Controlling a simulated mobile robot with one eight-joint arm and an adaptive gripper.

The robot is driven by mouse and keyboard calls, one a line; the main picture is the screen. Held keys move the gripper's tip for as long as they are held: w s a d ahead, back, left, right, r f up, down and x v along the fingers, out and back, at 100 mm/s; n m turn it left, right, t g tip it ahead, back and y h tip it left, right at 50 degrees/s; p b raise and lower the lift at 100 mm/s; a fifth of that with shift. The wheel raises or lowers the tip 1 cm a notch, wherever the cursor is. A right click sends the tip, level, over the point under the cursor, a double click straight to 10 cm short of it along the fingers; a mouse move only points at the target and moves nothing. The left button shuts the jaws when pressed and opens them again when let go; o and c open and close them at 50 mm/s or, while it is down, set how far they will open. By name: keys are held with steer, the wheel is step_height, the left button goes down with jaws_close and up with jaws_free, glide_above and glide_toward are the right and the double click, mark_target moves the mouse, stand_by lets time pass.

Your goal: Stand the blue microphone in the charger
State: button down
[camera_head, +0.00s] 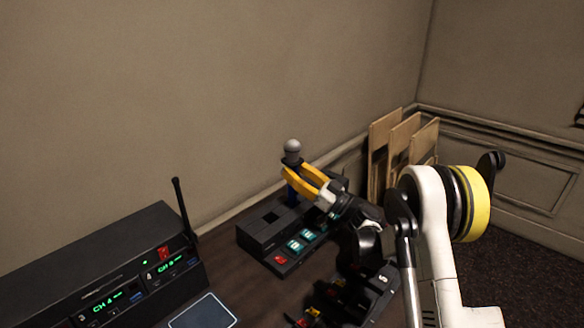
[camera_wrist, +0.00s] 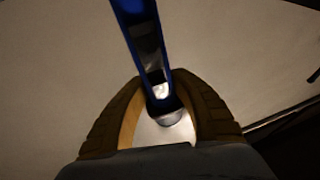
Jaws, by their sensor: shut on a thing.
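The blue microphone has a grey ball head (camera_head: 292,149) and a blue handle (camera_head: 293,193). It stands about upright, head up, at the back of the charger. My gripper (camera_head: 287,174) has yellow fingers and is shut on the microphone just below its head. The wrist view shows the blue handle (camera_wrist: 139,25) running out past my fingertips (camera_wrist: 162,88). The charger (camera_head: 262,240) is a dark box on the desk with an open dark slot and small lit teal displays in front. The handle's lower end meets the charger's rear right part in the picture; I cannot tell whether it is in a slot.
A black receiver (camera_head: 100,270) with green displays and an antenna (camera_head: 184,208) stands at the left. A pale-edged pad (camera_head: 203,313) lies before it. Another dark device (camera_head: 350,300) with coloured buttons is at the front right, below my arm. Wooden panels (camera_head: 384,150) stand behind at the right.

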steer(key=shift+f, duration=0.9)
steer(key=shift+c, duration=1.9)
jaws_free()
steer(key=s+d+r, duration=0.1)
steer(key=s+d, duration=0.4)
steer(key=d, duration=0.3)
steer(key=shift+s+d, duration=0.15)
steer(key=shift+s, duration=0.15)
